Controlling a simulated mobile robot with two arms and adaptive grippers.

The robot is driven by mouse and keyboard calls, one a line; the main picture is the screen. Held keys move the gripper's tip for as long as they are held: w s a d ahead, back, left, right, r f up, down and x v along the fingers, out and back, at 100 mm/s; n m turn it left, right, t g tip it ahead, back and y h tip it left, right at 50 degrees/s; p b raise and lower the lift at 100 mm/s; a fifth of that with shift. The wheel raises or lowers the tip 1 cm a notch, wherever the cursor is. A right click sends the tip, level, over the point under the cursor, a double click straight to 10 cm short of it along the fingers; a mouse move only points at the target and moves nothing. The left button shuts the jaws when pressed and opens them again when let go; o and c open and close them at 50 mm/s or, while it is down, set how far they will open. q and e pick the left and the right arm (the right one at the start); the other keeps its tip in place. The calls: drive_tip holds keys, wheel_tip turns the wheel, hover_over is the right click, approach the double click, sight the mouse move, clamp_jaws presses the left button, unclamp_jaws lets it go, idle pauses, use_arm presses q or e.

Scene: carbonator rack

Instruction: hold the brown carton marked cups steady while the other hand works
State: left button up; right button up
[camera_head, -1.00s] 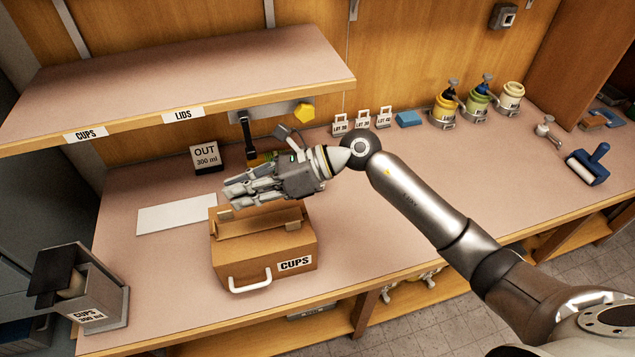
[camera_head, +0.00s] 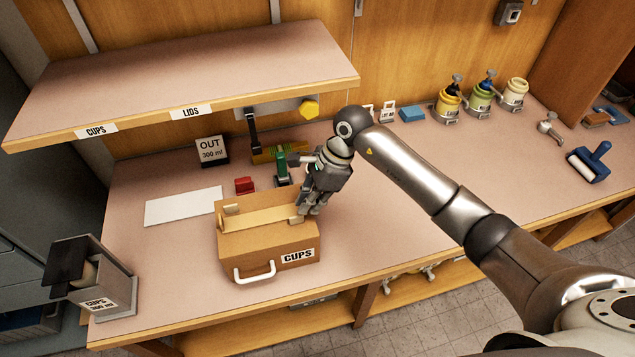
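The brown carton marked cups (camera_head: 240,249) stands upright on the counter, with a white handle and a CUPS label on its front side. Its top is partly open, with small tabs at the left and right ends of the slot. My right gripper (camera_head: 303,212) points down at the carton's right rear top corner. Its fingertips overlap the carton's right tab; I cannot tell whether they touch it or grip it. The finger gap is too small and turned to judge. My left gripper is not in view.
A shelf (camera_head: 190,75) overhangs the counter's back left. A cup dispenser (camera_head: 95,282) stands at the front left. A white mat (camera_head: 183,206), red block (camera_head: 244,186) and green tool (camera_head: 282,168) lie behind the carton. The counter right of the carton is clear.

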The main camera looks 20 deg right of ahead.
drive_tip(key=shift+p+x, duration=0.4)
drive_tip(key=shift+x, duration=1.75)
drive_tip(key=shift+c, duration=0.2)
clamp_jaws()
drive_tip(key=shift+r, duration=0.1)
